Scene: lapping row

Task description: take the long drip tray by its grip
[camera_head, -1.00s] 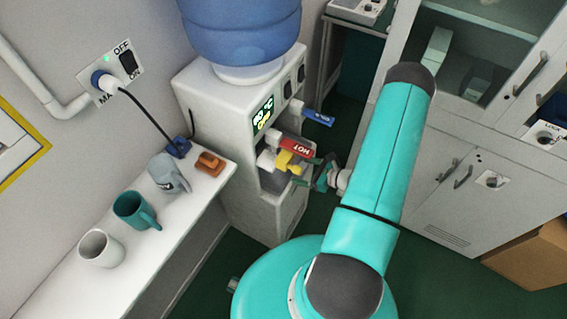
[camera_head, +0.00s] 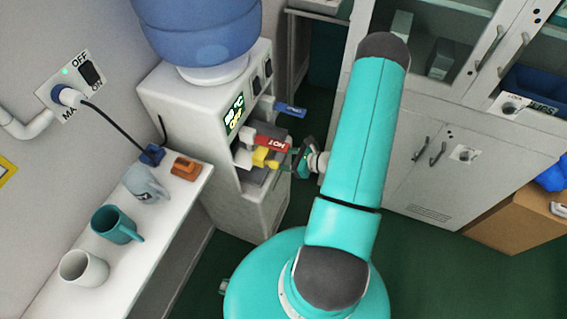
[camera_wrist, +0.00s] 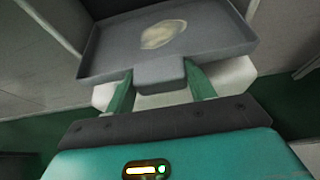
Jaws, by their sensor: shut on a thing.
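The long drip tray (camera_wrist: 205,40) is a shallow grey tray with a raised rim and a pale wet-looking patch on its floor. In the wrist view its block-shaped grip (camera_wrist: 158,73) sits between the two green fingers of my gripper (camera_wrist: 159,78). My gripper is shut on this grip. In the head view my gripper (camera_head: 303,160) is at the front of the white water dispenser (camera_head: 185,100), beside its taps. The tray is mostly hidden there by the taps and my gripper.
The red HOT lever (camera_head: 272,143), blue lever (camera_head: 290,109) and yellow part (camera_head: 262,157) stick out close to my gripper. A white shelf (camera_head: 110,255) at left holds a teal mug (camera_head: 113,225), white mug (camera_head: 84,268) and grey jug (camera_head: 144,184). Cabinets (camera_head: 440,165) stand at right.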

